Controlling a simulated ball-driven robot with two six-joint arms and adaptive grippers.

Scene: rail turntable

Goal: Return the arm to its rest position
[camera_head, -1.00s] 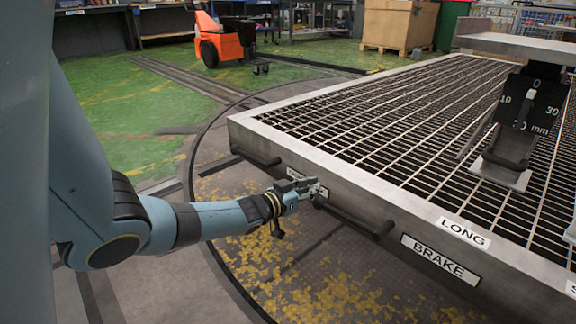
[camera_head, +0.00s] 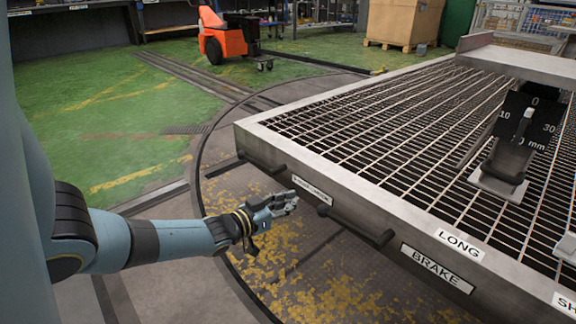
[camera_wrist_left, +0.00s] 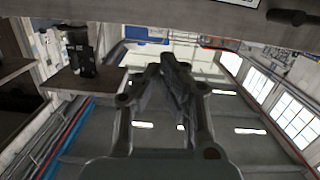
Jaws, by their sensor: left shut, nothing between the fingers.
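My left gripper (camera_head: 284,203) is shut and empty in the head view. It is in front of the side of the grating platform (camera_head: 330,198), left of the dark brake handle (camera_head: 356,226), and apart from that handle. My left arm (camera_head: 160,243) comes in from the left. In the left wrist view the fingers (camera_wrist_left: 168,68) meet at their tips with nothing between them. My right gripper is not in view.
A black gauge (camera_head: 527,120) stands on the grating. An orange cart (camera_head: 222,40) is at the back. Green floor (camera_head: 90,110) lies open at left.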

